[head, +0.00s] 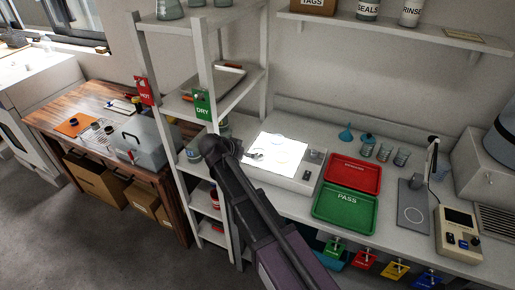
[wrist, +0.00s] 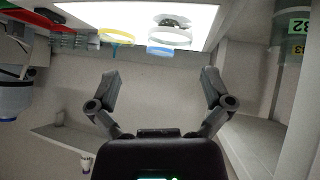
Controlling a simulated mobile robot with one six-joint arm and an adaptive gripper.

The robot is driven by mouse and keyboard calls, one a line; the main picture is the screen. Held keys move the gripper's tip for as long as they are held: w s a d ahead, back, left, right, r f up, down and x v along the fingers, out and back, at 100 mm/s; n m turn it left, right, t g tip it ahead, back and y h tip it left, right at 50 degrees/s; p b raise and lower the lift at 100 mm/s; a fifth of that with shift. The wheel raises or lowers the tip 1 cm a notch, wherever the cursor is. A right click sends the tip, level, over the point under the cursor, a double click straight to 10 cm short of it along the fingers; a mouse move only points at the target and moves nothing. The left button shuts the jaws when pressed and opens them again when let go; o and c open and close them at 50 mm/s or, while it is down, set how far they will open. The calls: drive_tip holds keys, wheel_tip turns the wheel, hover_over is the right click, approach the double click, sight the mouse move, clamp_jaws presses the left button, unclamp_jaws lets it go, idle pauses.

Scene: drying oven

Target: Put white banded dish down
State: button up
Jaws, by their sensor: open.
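A clear dish with a pale whitish band (wrist: 170,36) sits at the lit panel, near the top of the wrist view. A yellow-banded dish (wrist: 117,37) is to its left, apart from it. In the head view the bright light box (head: 298,180) stands on the bench, and the dishes on it are faint and washed out. My gripper (wrist: 159,82) is open, with its two fingers wide apart and nothing between them. The pale-banded dish lies beyond the fingertips, apart from them. In the head view my gripper (head: 254,155) is small at the left edge of the light box.
A red tray (head: 353,175) and a green PASS tray (head: 345,207) lie right of the light box. Glass beakers (head: 384,153) stand behind them. A shelf rack with a green DRY tag (head: 202,105) rises close on the left of my arm.

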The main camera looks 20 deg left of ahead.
drive_tip(key=w+d+r+n+g+y+p, duration=0.1)
drive_tip(key=w+r+n+g+p, duration=0.1)
drive_tip(key=w+r+g+p, duration=0.3)
wheel_tip(320, 180, up, 3)
drive_tip(key=n+g+y+p, duration=0.3)
drive_tip(key=g+p, duration=0.1)
drive_tip(key=p, duration=0.4)
hover_over(258, 151)
drive_tip(key=shift+w+r, duration=0.1)
wheel_tip(258, 151, down, 9)
drive_tip(key=b, duration=0.8)
drive_tip(key=shift+r+b, duration=0.15)
drive_tip(key=shift+b, duration=0.25)
drive_tip(key=shift+f+b, duration=2.6)
